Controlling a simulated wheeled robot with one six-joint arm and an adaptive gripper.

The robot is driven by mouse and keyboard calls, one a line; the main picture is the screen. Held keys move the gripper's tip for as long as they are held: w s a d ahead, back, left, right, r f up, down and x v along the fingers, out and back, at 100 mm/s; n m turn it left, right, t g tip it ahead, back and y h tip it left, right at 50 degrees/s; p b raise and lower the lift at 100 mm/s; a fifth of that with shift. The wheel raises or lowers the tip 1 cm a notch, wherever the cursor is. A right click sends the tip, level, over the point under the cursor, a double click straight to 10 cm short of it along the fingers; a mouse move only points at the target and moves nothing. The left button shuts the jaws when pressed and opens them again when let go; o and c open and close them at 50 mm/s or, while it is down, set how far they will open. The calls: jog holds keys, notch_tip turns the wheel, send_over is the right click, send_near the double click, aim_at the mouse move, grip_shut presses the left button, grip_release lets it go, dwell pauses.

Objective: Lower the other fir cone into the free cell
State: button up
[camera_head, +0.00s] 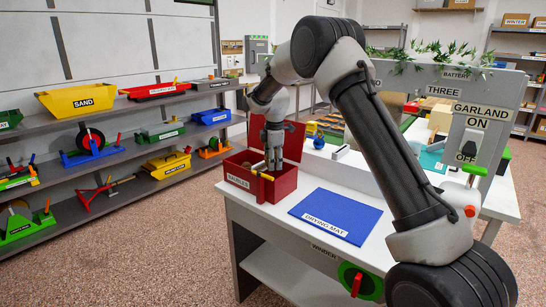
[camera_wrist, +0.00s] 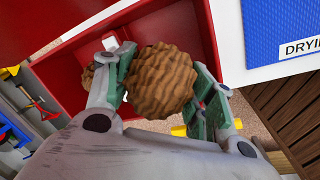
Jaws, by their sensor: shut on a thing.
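A red box (camera_head: 284,187) with its lid raised stands at the left end of the bench; its front label is too small to read surely. My gripper (camera_head: 271,168) points down at the box's opening. In the wrist view my gripper (camera_wrist: 165,90) is shut on a round, brown, ridged fir cone (camera_wrist: 160,82), held between the green-grey fingers. The red box (camera_wrist: 192,25) shows beneath and beyond it. Another brown thing (camera_wrist: 88,76), perhaps the first cone, shows partly behind the left finger. The held cone and fingers hide much of the box's inside, so I cannot make out the cells.
A blue drying mat (camera_head: 337,215) lies flat on the bench to the right of the box. A grey panel (camera_head: 440,85) with a garland switch stands behind at the right. Shelves with coloured bins, such as the yellow sand bin (camera_head: 80,100), line the left wall.

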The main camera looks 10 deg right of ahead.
jog(key=shift+f, duration=2.6)
jog(key=shift+f, duration=2.5)
jog(key=o, duration=1)
jog(key=shift+o, duration=0.2)
